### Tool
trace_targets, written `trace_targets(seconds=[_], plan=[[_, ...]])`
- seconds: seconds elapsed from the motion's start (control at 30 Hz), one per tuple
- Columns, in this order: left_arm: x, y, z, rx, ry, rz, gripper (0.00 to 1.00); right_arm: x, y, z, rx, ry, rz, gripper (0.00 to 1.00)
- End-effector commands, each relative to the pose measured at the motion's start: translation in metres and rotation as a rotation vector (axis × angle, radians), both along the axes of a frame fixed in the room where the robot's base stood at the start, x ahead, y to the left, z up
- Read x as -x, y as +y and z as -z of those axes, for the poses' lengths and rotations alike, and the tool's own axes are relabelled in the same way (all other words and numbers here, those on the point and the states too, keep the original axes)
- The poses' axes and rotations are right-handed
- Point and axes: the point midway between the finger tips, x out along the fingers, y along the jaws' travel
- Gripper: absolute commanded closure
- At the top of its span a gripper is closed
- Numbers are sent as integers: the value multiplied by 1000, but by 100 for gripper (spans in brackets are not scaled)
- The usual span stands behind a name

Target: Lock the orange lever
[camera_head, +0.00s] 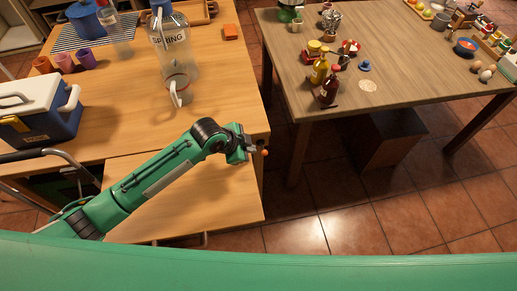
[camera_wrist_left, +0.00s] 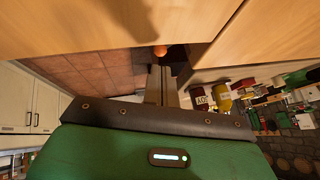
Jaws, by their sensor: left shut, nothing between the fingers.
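The orange lever shows only as a small round orange knob (camera_head: 264,152) at the right edge of the near wooden table. It also shows in the left wrist view (camera_wrist_left: 160,50), just beyond the fingertips. My left gripper (camera_head: 252,150) is beside the knob, on its left in the head view. In the left wrist view its two fingers (camera_wrist_left: 160,72) are together, with nothing between them. I cannot tell whether the fingertips touch the knob. The rest of the lever is hidden. My right gripper is not in view.
On the near table (camera_head: 130,130) stand a blue and white cooler (camera_head: 45,107), a large clear jar (camera_head: 175,55), several cups (camera_head: 64,62) and an orange block (camera_head: 231,32). A second table (camera_head: 420,85) with bottles stands right. Tiled floor (camera_head: 330,215) lies open between.

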Motion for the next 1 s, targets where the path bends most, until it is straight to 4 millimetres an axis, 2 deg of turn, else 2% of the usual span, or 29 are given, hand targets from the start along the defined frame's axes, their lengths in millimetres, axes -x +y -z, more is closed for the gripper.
trace_targets(seconds=[0.1,0.33,0.5,0.8,1.0], plan=[[-8,-12,17,1,3,0,100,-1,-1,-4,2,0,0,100],[-18,-24,40,-1,2,-1,100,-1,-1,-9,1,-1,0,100],[-21,-27,46,0,0,-1,100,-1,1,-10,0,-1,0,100],[-21,-27,47,0,0,0,100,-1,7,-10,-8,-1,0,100],[-13,-29,56,-1,1,1,100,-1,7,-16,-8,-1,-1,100]])
